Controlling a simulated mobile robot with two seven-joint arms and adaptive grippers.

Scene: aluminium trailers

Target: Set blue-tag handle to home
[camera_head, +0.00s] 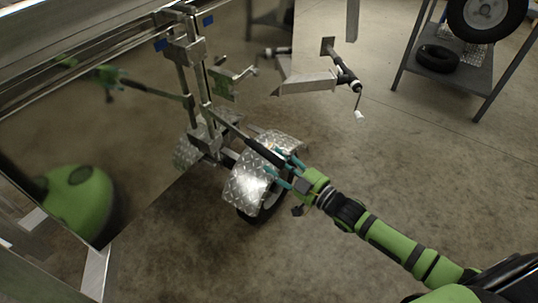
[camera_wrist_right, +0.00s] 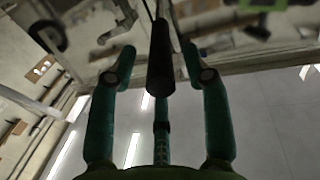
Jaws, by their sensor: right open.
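A small blue tag (camera_head: 208,21) shows at the top of the upright lock rods on the trailer; a second blue patch (camera_head: 161,44) beside it looks like its reflection. A handle bar runs from these rods down to the right and ends in a black grip (camera_head: 263,153). My right gripper (camera_head: 281,165) has its teal fingers open around the end of this grip. In the right wrist view the black grip (camera_wrist_right: 160,62) lies between the two spread fingers, with a visible gap on each side. My left gripper is not in view.
A diamond-plate fender (camera_head: 250,180) over a wheel sits just below the grip. The shiny trailer panel (camera_head: 140,150) on the left mirrors my green arm. A hitch arm (camera_head: 305,80) and a shelf with tyres (camera_head: 445,78) stand behind. The floor at right is clear.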

